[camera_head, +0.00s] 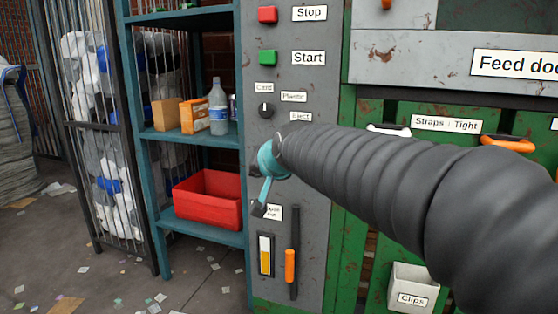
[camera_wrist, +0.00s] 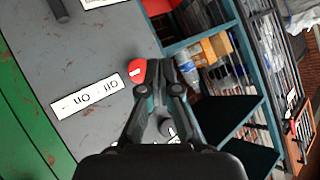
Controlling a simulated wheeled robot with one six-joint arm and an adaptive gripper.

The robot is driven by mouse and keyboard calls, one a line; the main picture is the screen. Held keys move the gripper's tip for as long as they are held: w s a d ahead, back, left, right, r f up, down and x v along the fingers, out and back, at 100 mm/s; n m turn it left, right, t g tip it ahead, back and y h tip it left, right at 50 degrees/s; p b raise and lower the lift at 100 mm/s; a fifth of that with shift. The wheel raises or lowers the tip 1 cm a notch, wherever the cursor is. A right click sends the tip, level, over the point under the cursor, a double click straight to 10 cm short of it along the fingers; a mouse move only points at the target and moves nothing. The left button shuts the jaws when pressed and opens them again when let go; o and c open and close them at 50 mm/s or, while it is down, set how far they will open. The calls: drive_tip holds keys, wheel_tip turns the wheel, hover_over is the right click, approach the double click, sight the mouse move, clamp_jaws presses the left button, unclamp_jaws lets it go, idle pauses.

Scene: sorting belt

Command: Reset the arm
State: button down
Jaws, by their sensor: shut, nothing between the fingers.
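My arm in its dark ribbed sleeve reaches in from the right in the head view, in front of the grey control panel (camera_head: 335,25). My gripper (camera_head: 259,210) hangs below the teal wrist, in front of a partly hidden white label (camera_head: 274,213). In the wrist view my gripper (camera_wrist: 162,72) is shut and empty. Its left finger is close beside a red knob-like part (camera_wrist: 137,69) on the grey panel; I cannot tell if they touch. An on/off label (camera_wrist: 87,97) lies left of it.
The panel carries a red Stop button (camera_head: 267,14), a green Start button (camera_head: 267,57), a black selector knob (camera_head: 265,110) and an orange-handled lever (camera_head: 290,266). A teal shelf (camera_head: 197,232) with a red bin (camera_head: 208,198) stands left. A Clips box (camera_head: 408,275) hangs below my arm.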

drive_tip(key=s+d+f+g+h+p, duration=0.1)
drive_tip(key=s+d+f+g, duration=0.1)
drive_tip(key=s+d+f, duration=0.3)
drive_tip(key=s+d+f+g+h+p, duration=0.1)
drive_tip(key=s+d+f, duration=0.4)
drive_tip(key=s, duration=0.9)
drive_tip(key=s+d+f+n+g+h+p, duration=0.1)
drive_tip(key=s+d+f, duration=0.4)
drive_tip(key=s+d, duration=0.5)
drive_tip(key=shift+s+g+h+p, duration=0.25)
drive_tip(key=shift+g+h+p, duration=0.35)
drive_tip(key=shift+g+h, duration=0.25)
